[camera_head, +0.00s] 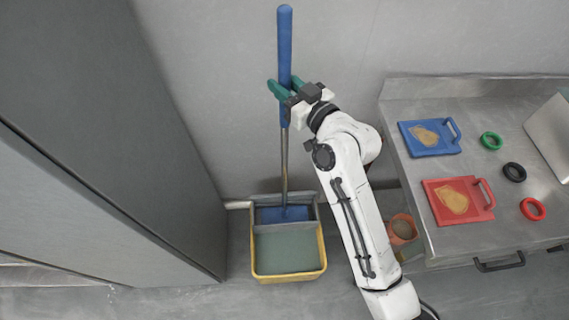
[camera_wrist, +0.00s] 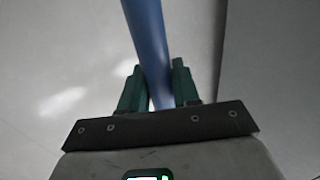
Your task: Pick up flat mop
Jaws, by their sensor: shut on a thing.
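The flat mop (camera_head: 284,45) has a long blue handle, a metal lower shaft and a blue head. It stands nearly upright, its head in the back part of a yellow bucket (camera_head: 257,278) on the floor. My gripper (camera_head: 279,90), with green fingers, is shut on the blue handle partway down. In the wrist view the blue handle (camera_wrist: 147,35) runs between the two green fingers of my gripper (camera_wrist: 160,90). The mop head's underside is hidden in the bucket.
A steel counter (camera_head: 500,190) on the right holds a blue board (camera_head: 412,145), a red board (camera_head: 472,200) and several coloured rings. A small orange container (camera_head: 402,228) is beside my arm, below the counter. A tall grey cabinet (camera_head: 110,130) stands close on the left.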

